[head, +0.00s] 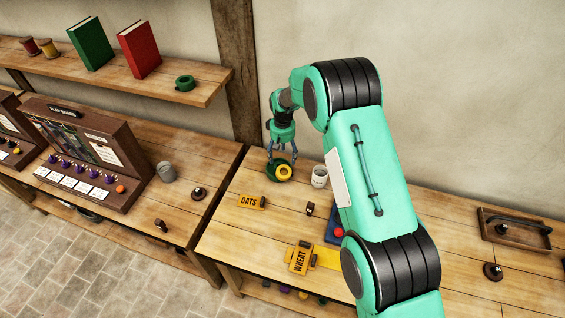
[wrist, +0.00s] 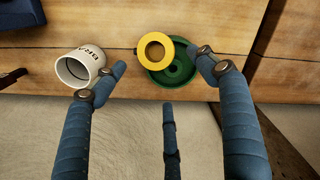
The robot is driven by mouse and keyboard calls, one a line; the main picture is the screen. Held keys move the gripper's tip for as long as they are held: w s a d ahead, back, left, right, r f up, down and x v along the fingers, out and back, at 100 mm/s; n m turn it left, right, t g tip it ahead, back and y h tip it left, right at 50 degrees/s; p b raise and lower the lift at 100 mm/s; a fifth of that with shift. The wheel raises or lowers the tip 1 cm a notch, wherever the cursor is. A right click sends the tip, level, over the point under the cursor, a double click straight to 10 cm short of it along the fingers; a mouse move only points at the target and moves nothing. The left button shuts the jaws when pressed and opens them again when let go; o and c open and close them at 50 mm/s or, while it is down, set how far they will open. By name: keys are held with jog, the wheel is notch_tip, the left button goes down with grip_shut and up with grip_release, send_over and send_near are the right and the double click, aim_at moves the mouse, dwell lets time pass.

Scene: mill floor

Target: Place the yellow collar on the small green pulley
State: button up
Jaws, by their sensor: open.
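The yellow collar (head: 284,178) lies against a green pulley (head: 270,173) near the back left of the right-hand bench. In the wrist view the collar (wrist: 141,55) overlaps one side of the pulley (wrist: 184,76), off-centre, so the pulley's middle stays partly uncovered. I cannot tell whether it is tilted. My gripper (head: 281,160) is open just above them, pointing down. In the wrist view its fingers (wrist: 162,76) are spread around the pair, with one fingertip close to the pulley's right rim. Another green ring-shaped piece (head: 185,82) sits on the wall shelf.
A white lettered mug (head: 319,177) stands close to the right of the pulley. OATS (head: 250,202) and WHEAT (head: 299,260) plates lie nearer the front. A wooden post (head: 234,70) rises behind. A wooden tray (head: 515,230) with a dark handle is far right.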

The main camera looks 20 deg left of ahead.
jog(key=shift+r+b, duration=0.3)
jog(key=shift+r, duration=2.2)
jog(key=s+d+r+m+t, duration=0.1)
jog(key=d+r, duration=0.6)
jog(key=r, duration=0.3)
jog(key=s+d+r+m, duration=0.1)
jog(key=d+r, duration=0.5)
jog(key=r, duration=0.4)
jog(key=s+d+r+m+t, duration=0.1)
jog(key=s+d+r, duration=0.4)
jog(key=d+r, duration=0.2)
jog(key=s+d+r+m, duration=0.1)
jog(key=s+d+r, duration=0.4)
jog(key=d+r, duration=0.3)
jog(key=s+d+r+m+t, duration=0.1)
jog(key=s+d+r, duration=0.2)
jog(key=s+d, duration=0.35)
jog(key=s+d+r+m+t, duration=0.1)
jog(key=s+d+r, duration=0.35)
jog(key=s, duration=0.35)
jog(key=s+d+f+m, duration=0.1)
jog(key=s+d, duration=0.3)
jog(key=s, duration=0.5)
jog(key=s+d+f+m+t, duration=0.1)
jog(key=s+d, duration=0.3)
jog(key=s, duration=0.4)
jog(key=shift+s+f+m+t, duration=0.3)
jog(key=shift+s+m, duration=0.1)
jog(key=shift+m, duration=0.1)
